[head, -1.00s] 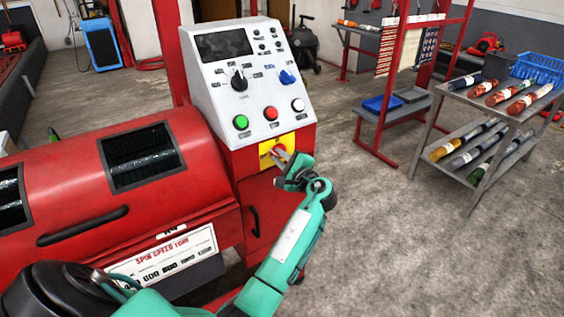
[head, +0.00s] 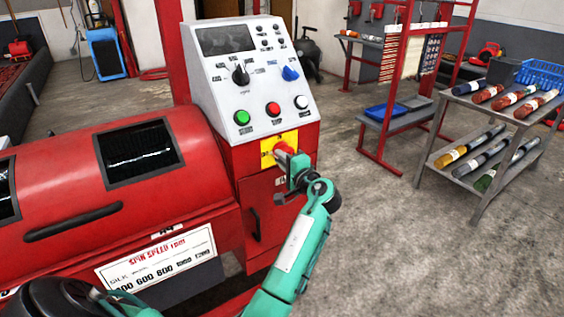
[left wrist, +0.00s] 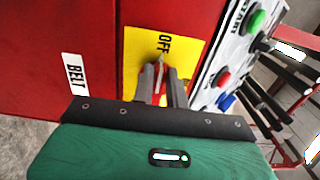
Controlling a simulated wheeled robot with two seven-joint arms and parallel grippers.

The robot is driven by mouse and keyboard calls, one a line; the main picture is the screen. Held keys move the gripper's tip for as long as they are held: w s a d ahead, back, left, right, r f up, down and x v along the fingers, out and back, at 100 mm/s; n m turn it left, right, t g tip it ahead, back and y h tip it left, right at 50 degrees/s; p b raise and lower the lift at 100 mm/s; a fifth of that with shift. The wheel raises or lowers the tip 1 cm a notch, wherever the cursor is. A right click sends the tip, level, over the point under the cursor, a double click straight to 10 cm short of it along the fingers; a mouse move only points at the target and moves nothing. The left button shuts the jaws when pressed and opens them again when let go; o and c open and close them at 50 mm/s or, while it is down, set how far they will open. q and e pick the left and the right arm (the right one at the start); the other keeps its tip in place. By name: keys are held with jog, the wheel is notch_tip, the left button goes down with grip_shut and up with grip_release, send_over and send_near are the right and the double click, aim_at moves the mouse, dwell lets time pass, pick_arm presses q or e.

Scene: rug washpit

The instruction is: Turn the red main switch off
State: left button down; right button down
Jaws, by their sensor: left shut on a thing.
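The red main switch (head: 281,147) sits on a yellow plate (head: 266,156) on the front of the red machine, below the white control panel. My left gripper (head: 291,159) reaches it from the front right and is shut on the switch. In the left wrist view the gripper fingers (left wrist: 162,82) close around the switch, of which a little red (left wrist: 162,100) shows between them. The yellow plate (left wrist: 138,62) there carries the word OFF. The fingers hide most of the switch, so I cannot tell its exact angle. My right gripper is not in view.
The white control panel (head: 225,85) above has green, red and white buttons and a blue knob (head: 290,73). A door handle (head: 255,222) is below the switch. A grey cart (head: 484,195) with rolls stands right. Floor between is clear.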

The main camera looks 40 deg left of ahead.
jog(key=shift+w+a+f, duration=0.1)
pick_arm(q)
jog(key=shift+f, duration=0.1)
jog(key=c, duration=1.4)
grip_release()
